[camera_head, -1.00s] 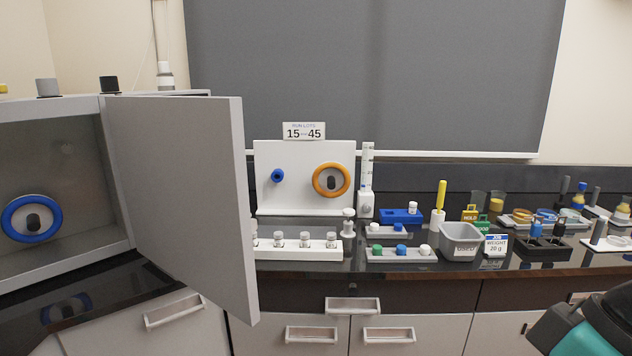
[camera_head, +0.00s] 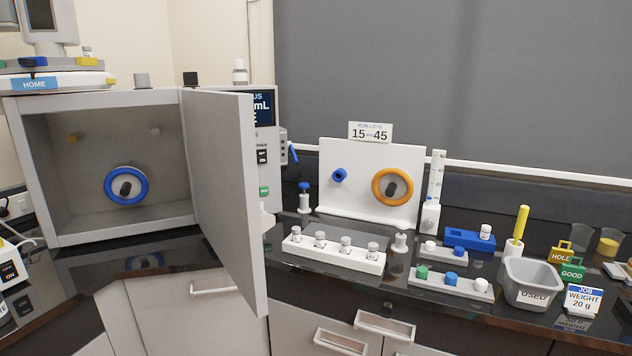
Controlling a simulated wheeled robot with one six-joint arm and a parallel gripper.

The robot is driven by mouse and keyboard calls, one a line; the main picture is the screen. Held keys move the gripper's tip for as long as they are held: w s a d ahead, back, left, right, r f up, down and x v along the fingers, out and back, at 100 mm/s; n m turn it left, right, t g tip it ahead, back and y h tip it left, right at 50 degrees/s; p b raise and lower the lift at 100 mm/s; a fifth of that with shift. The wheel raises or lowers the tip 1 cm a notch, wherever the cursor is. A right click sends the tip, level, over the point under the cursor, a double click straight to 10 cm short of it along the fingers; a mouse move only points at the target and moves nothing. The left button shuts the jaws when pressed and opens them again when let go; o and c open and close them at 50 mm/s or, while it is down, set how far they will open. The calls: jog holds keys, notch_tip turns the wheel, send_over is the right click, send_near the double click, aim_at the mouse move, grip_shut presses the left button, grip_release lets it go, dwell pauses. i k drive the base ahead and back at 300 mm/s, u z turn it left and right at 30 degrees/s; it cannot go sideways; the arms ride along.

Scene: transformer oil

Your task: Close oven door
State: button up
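The oven (camera_head: 110,100) stands on the dark counter at the left, a grey box with its front open. Its grey door (camera_head: 222,190) is swung wide open toward me, hinged at the right side of the opening, and its free edge reaches out past the counter's front. A blue-rimmed round piece (camera_head: 126,186) with a dark knob is inside the oven. The door hides part of what is behind it. My gripper is not in view.
A white rack with several vials (camera_head: 333,253), a white panel with an orange ring (camera_head: 372,185), a grey bin (camera_head: 533,284) and a block with coloured caps (camera_head: 452,284) stand right of the door. A HOME-labelled device (camera_head: 55,82) sits on the oven.

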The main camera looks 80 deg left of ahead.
aim_at(220, 125)
jog(key=i, duration=3.05)
jog(key=u, duration=4.8)
jog(key=i, duration=1.6)
jog(key=z, duration=0.55)
